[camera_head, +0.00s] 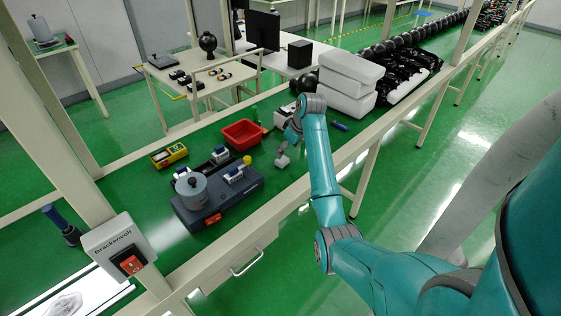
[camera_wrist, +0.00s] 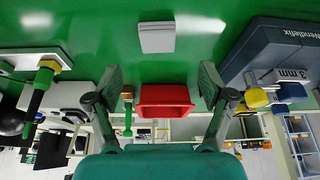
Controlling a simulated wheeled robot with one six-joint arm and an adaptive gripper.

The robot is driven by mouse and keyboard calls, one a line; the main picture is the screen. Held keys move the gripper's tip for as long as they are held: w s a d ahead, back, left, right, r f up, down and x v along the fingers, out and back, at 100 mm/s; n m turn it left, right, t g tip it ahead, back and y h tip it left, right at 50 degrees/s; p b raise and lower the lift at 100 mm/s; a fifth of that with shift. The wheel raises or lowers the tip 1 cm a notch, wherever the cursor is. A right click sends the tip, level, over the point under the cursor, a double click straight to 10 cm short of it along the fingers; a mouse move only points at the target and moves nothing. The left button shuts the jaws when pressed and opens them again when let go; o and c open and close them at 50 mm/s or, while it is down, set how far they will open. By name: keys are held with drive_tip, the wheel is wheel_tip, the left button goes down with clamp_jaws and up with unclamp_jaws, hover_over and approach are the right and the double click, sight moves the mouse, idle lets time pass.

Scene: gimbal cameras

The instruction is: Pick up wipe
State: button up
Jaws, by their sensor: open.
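The wipe appears to be a small light-grey folded pad (camera_wrist: 157,37) lying flat on the green tabletop in the wrist view. In the head view it is a small pale patch (camera_head: 282,161) near the end of my arm. My gripper (camera_wrist: 160,78) is open and empty, with its two fingers spread wide on either side. The wipe lies beyond the fingertips, roughly centred between them and apart from both. In the head view my gripper (camera_head: 292,135) is small and its fingers are hard to make out.
A red bin (camera_head: 243,134) stands left of my gripper; it also shows in the wrist view (camera_wrist: 165,94). A dark-blue device (camera_head: 218,205) sits nearer on the table, and a yellow box (camera_head: 169,155) at the left. White foam blocks (camera_head: 348,77) are stacked behind.

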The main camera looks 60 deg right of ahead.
sight(282, 159)
drive_tip(key=shift+x, duration=3.4)
drive_tip(key=shift+s+d, duration=0.15)
drive_tip(key=shift+d, duration=0.05)
drive_tip(key=c, duration=1)
